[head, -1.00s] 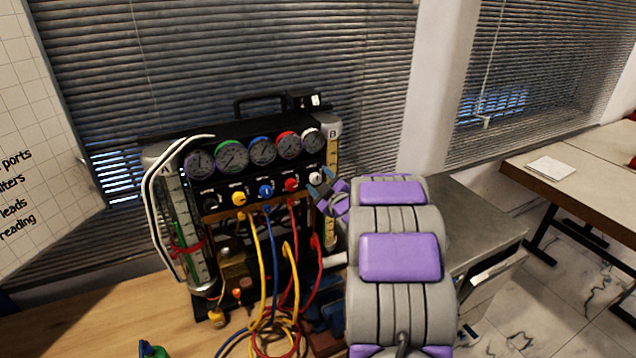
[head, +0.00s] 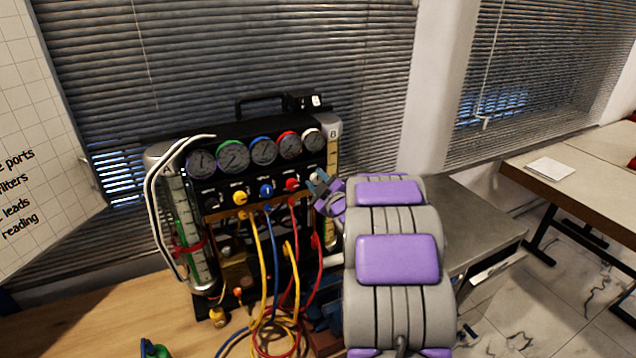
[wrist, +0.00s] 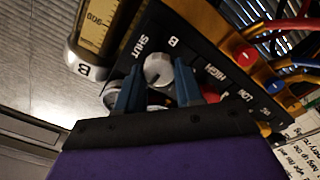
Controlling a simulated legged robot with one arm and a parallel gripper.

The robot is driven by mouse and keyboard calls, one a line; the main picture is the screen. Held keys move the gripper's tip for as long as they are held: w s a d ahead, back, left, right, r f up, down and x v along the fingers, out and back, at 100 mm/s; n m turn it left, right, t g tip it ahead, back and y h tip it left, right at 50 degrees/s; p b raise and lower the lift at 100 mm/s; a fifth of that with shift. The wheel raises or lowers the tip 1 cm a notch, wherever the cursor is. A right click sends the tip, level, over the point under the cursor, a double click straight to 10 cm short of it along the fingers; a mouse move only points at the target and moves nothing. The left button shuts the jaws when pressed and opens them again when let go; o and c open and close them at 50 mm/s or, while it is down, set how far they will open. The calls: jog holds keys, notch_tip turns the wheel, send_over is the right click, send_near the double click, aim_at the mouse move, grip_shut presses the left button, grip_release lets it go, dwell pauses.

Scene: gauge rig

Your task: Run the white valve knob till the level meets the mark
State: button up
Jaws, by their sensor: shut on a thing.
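The white valve knob (wrist: 158,70) sits on the black panel beside the letter B and the word SHUT in the wrist view. My gripper (wrist: 158,88) is shut on it, one blue finger on each side. In the head view my gripper (head: 321,181) is at the right end of the knob row and partly covers the white knob (head: 314,177). Tube B (wrist: 98,28), with a yellowish scale, stands beside the knob; its top shows in the head view (head: 333,150). Tube A (head: 198,232) at the left has a red band (head: 188,248) and green inside. The exact levels are too small to read.
Yellow (head: 240,198), blue (head: 266,190) and red (head: 292,185) knobs sit left of my gripper. Several gauges (head: 263,151) line the panel above. Yellow, blue and red hoses hang in front of the rig. A grey table (head: 480,215) stands at the right.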

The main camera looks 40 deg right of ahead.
jog(key=shift+f+m+p, duration=0.3)
jog(key=shift+f, duration=0.1)
jog(key=m+p, duration=0.3)
jog(key=shift+d+r+m, duration=0.1)
jog(key=shift+m, duration=0.2)
jog(key=m+p, duration=0.3)
jog(key=m, duration=0.1)
jog(key=shift+m, duration=0.3)
jog(key=m+p, duration=0.2)
jog(key=m, duration=0.2)
jog(key=m+p, duration=0.1)
jog(key=m, duration=0.4)
jog(key=shift+m, duration=0.3)
jog(key=o, duration=1)
jog(key=shift+w+d, duration=0.15)
jog(key=shift+w, duration=0.1)
jog(key=shift+o, duration=0.2)
jog(key=shift+s, duration=0.15)
